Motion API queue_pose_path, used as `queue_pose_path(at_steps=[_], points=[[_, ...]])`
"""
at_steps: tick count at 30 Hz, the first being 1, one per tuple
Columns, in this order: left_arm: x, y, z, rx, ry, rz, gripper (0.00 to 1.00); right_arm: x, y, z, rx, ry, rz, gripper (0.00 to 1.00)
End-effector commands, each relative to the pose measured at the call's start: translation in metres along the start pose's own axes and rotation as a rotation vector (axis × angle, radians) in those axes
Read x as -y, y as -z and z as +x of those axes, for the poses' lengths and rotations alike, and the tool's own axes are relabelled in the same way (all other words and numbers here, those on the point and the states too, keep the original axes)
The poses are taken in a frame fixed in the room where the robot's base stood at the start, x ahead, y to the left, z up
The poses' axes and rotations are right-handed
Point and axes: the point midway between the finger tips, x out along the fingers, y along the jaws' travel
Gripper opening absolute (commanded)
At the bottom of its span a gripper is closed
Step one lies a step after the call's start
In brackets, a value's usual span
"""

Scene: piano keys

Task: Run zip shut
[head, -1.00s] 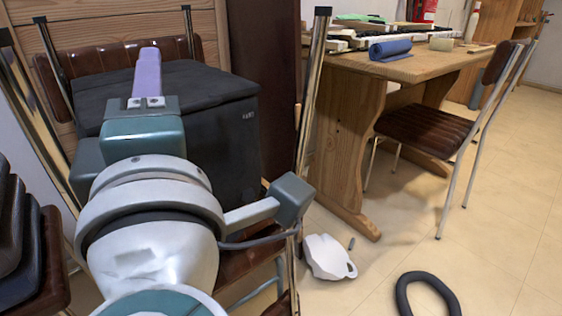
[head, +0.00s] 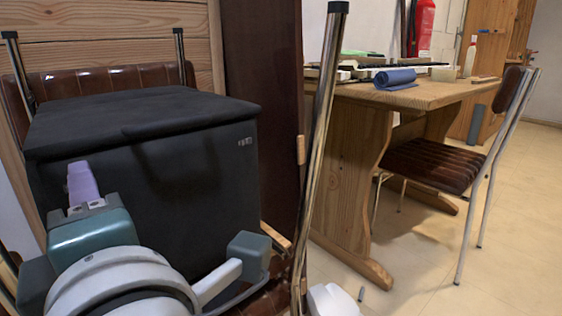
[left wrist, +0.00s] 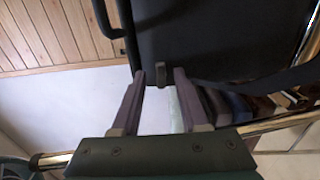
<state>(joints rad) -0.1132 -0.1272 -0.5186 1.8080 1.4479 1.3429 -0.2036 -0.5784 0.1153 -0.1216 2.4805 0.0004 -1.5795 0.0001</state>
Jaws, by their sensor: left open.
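A black box-shaped bag (head: 190,175) with a soft dark lid sits on a brown chair in the head view. Its dark side fills the top of the left wrist view (left wrist: 220,40). A small grey tab (left wrist: 161,73), perhaps the zip pull, shows at the bag's edge between my fingertips. My left gripper (head: 82,182) is at the bag's near left side, with one purple finger showing. In the left wrist view my left gripper (left wrist: 160,80) is open, its two fingers apart on either side of the tab. Whether they touch it I cannot tell. The zip line is not clear. My right gripper is out of view.
A chrome chair leg (head: 322,150) stands upright just right of the bag. A wooden table (head: 400,95) with a blue roll (head: 395,79) and a brown chair (head: 435,165) stand farther right. A white object (head: 332,300) lies on the floor.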

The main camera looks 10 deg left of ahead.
Motion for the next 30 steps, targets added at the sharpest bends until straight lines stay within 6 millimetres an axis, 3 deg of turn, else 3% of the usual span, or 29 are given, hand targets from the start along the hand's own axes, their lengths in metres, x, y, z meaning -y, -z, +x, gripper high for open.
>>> queue_pose_path(at_steps=[8,20,30], points=[[0.0001,0.0008,0.0,0.001,0.001,0.0,0.44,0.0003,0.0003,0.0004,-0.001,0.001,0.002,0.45],[0.0001,0.0007,0.0001,0.0,0.001,0.0,0.01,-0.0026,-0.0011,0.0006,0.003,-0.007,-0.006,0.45],[0.0001,0.0007,0.0,0.0,0.001,0.0,0.0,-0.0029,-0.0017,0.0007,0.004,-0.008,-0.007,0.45]])
